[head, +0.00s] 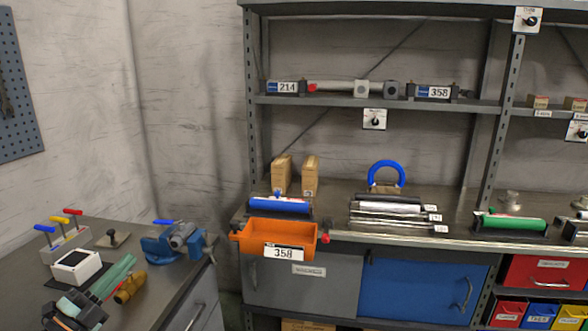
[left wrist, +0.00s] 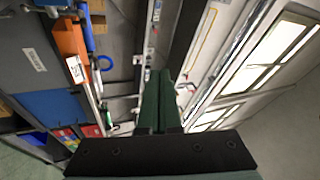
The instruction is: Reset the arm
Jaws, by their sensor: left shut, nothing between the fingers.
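My left gripper (head: 130,258) shows at the lower left of the head view, over the grey workbench, with its green fingers pointing up and to the right. In the left wrist view its two green fingers (left wrist: 160,85) lie together, shut, with nothing held between them. The fingers are apart from the shelf and the orange bin. My right gripper is in neither view.
The workbench (head: 190,283) holds a blue vise (head: 160,247), a white-topped box (head: 76,266) and a yellow-handled tool (head: 130,288) close to my left gripper. An orange bin (head: 255,233) labelled 358 juts from the shelf; it also shows in the left wrist view (left wrist: 68,40).

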